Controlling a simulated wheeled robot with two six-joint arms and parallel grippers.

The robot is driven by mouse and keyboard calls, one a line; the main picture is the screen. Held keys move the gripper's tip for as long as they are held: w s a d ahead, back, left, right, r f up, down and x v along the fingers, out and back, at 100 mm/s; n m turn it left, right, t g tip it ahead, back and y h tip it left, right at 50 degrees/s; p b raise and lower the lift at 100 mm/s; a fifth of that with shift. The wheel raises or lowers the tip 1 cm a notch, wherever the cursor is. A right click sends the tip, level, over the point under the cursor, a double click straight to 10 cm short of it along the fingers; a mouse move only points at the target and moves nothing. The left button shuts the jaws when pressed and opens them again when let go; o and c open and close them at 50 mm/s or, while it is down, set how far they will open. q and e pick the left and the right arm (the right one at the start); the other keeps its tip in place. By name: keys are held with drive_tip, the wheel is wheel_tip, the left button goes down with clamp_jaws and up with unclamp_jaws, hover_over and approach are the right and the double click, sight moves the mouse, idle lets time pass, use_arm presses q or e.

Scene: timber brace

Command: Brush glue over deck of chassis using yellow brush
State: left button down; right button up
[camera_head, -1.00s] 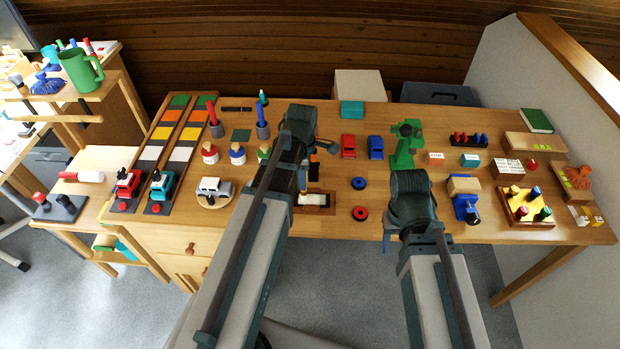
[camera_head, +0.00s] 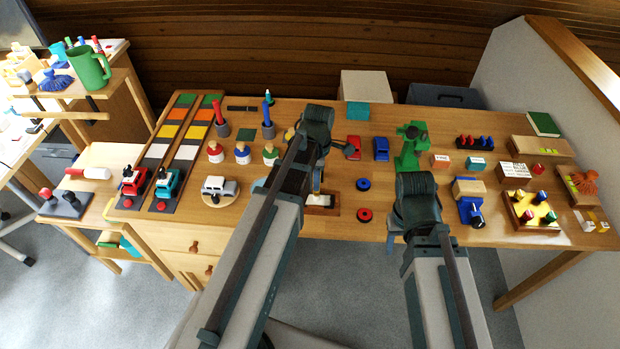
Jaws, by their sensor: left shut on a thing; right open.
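My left gripper (camera_head: 317,178) is above the bench middle, seen from behind, with its fingers mostly hidden by my wrist. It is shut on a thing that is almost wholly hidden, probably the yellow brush. Below it, a wooden tray (camera_head: 334,212) holds a pale flat piece (camera_head: 319,201), perhaps the chassis deck; my arm covers its left part. I cannot tell whether the brush touches it. My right gripper (camera_head: 394,222) is open and empty near the bench's front edge, left of a blue vice-like tool (camera_head: 470,211). Bottles with red (camera_head: 215,152), blue (camera_head: 242,154) and green (camera_head: 270,155) caps stand left of my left arm.
Two wheels, blue (camera_head: 363,184) and red (camera_head: 364,215), lie between my arms. A red car body (camera_head: 353,148) and a blue one (camera_head: 381,148) stand behind. A green press (camera_head: 411,146) stands behind my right gripper. A white toy car (camera_head: 219,187) sits at the left.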

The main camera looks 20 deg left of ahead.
use_arm(q)
drive_tip(key=d, duration=0.2)
drive_tip(key=w+d, duration=0.1)
drive_tip(key=d, duration=0.1)
idle(0.5)
wheel_tip(320, 180, up, 6)
drive_tip(key=p, duration=0.6)
idle(0.4)
wheel_tip(320, 180, up, 3)
drive_tip(key=p, duration=0.3)
drive_tip(key=shift+f, duration=0.1)
drive_tip(key=shift+a, duration=0.1)
idle(0.3)
